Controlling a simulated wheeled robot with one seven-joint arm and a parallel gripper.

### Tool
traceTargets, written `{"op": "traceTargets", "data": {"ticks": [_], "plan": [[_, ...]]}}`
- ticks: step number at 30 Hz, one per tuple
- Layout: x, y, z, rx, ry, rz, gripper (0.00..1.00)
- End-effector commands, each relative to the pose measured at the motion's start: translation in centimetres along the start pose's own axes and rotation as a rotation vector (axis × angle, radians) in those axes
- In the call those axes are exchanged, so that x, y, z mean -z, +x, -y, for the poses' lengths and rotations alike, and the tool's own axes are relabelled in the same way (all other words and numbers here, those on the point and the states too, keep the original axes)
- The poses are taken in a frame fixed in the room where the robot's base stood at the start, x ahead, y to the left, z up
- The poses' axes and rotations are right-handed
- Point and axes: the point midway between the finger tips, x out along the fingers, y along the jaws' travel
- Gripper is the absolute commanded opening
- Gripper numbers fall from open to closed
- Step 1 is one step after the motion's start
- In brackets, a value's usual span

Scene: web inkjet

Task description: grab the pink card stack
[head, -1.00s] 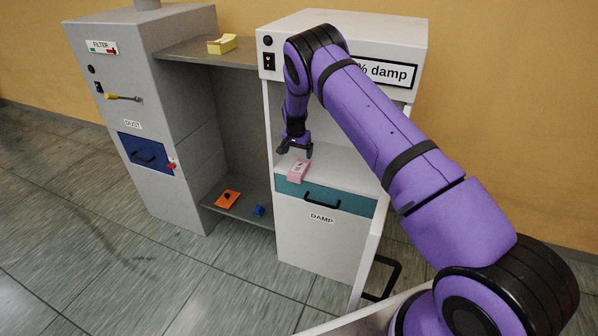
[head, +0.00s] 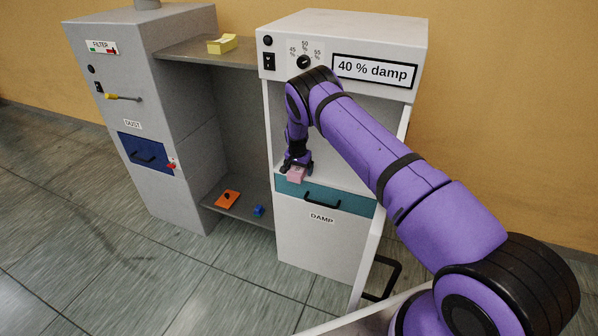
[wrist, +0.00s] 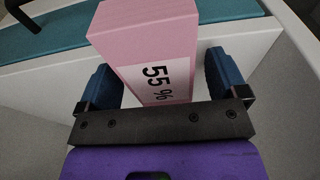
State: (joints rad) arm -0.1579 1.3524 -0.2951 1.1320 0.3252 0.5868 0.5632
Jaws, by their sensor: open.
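The pink card stack (head: 296,175) sits on the white shelf above the teal drawer front of the damp cabinet. In the wrist view the pink stack (wrist: 148,42) carries a white label reading 55 %. My gripper (head: 297,168) is right over it, pointing down, and hides part of it in the head view. In the wrist view my gripper (wrist: 163,78) is open, with one blue-padded finger on each side of the stack. Small gaps show between the fingers and the stack.
The damp cabinet (head: 320,245) has a teal drawer (head: 345,203) with a black handle and a display reading 40 % damp. Left of it, a grey shelf holds a yellow stack (head: 222,44), an orange block (head: 227,199) and a blue piece (head: 258,211). A grey dust cabinet (head: 175,200) stands farther left.

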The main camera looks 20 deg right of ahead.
Motion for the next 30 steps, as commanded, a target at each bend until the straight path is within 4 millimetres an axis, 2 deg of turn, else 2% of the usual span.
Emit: {"op": "traceTargets", "data": {"ticks": [4, 11, 23, 30], "plan": [[0.0, 0.0, 0.0, 0.0, 0.0, 0.0, 0.89], [0.0, -0.1, 0.0, 0.0, 0.0, 0.0, 0.36], [0.1, -0.6, 0.1, 0.001, 0.0, -0.001, 0.35], [0.5, -3.2, 0.1, 0.002, 0.0, -0.002, 0.35]]}}
